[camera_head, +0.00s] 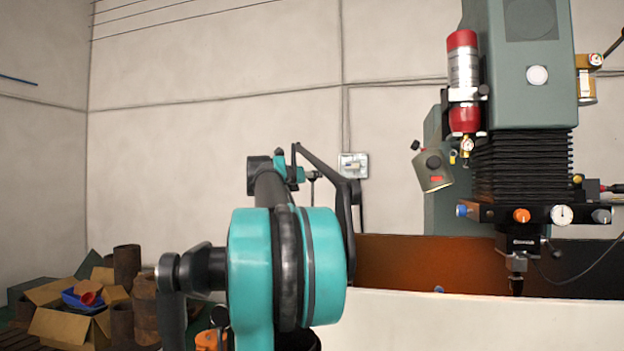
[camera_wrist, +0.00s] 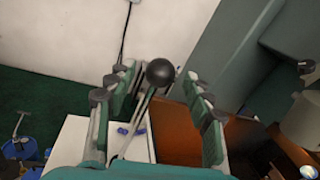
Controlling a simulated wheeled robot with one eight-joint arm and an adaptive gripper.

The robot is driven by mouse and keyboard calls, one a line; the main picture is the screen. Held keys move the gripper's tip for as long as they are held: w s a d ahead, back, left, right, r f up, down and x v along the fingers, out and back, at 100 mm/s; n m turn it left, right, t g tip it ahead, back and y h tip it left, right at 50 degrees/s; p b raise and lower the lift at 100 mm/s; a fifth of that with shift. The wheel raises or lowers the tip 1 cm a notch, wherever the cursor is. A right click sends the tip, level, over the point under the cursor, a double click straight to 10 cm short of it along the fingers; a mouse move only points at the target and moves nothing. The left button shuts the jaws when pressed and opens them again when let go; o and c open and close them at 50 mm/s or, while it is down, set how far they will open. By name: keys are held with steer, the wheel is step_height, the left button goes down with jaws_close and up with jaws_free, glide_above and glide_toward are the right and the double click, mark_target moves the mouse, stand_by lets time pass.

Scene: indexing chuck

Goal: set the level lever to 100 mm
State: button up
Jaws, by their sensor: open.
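A lever with a round black ball knob (camera_wrist: 160,72) shows in the wrist view, its thin pale rod running down and to the left from the knob. My gripper (camera_wrist: 155,80) is open, with one finger on each side of the knob in the picture. There is visible space between the knob and both fingers, and I cannot tell whether the knob is in depth between the fingertips. No scale or 100 mm mark is readable. In the head view my own arm covers the middle, and I cannot make out the lever there.
A green-grey machine column (camera_head: 535,90) with a black bellows (camera_head: 522,165) stands at the right of the head view. A white panel (camera_head: 470,322) and a brown trough wall (camera_head: 425,262) lie below it. Cardboard boxes (camera_head: 60,322) and rusty cylinders (camera_head: 127,268) sit at lower left.

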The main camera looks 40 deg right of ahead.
steer(key=shift+x, duration=1.35)
jaws_close()
steer(key=shift+f, duration=0.1)
